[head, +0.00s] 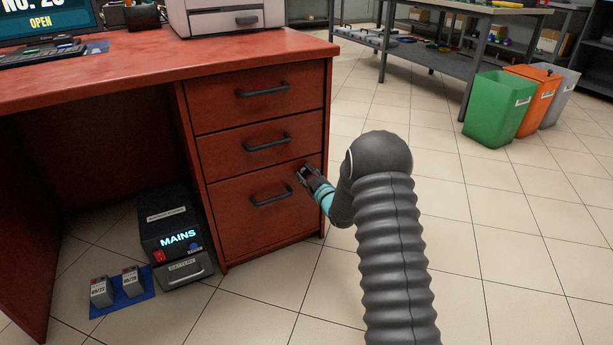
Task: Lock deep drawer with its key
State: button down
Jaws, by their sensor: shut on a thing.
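The deep drawer (240,210) is the lowest and tallest of three red drawers in the desk, and it looks closed. Its dark bar handle (271,197) runs across its upper middle. My gripper (302,174) is at the upper right corner of this drawer's front, right of the handle. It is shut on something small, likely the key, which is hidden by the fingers. The lock is also hidden behind the gripper, so I cannot tell whether the key is in it. My arm reaches in from the lower right.
Two shallower drawers (262,93) above look closed. A black MAINS power unit (172,230) stands on the floor left of the drawers, beside two small grey blocks on a blue mat (136,299). Green (497,108) and orange bins stand far right. The tiled floor at right is clear.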

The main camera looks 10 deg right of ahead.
jog(key=n, duration=0.5)
jog(key=shift+a+n, duration=0.1)
jog(key=shift+n, duration=0.2)
jog(key=n, duration=0.5)
jog(key=shift+f, duration=0.1)
jog(key=shift+n, duration=0.3)
jog(key=c, duration=0.8)
grip_release()
jog(key=shift+a, duration=0.1)
jog(key=shift+o, duration=0.2)
jog(key=shift+s, duration=0.1)
jog(key=shift+s+d, duration=0.25)
jog(key=v, duration=1.1)
jog(key=shift+s, duration=0.15)
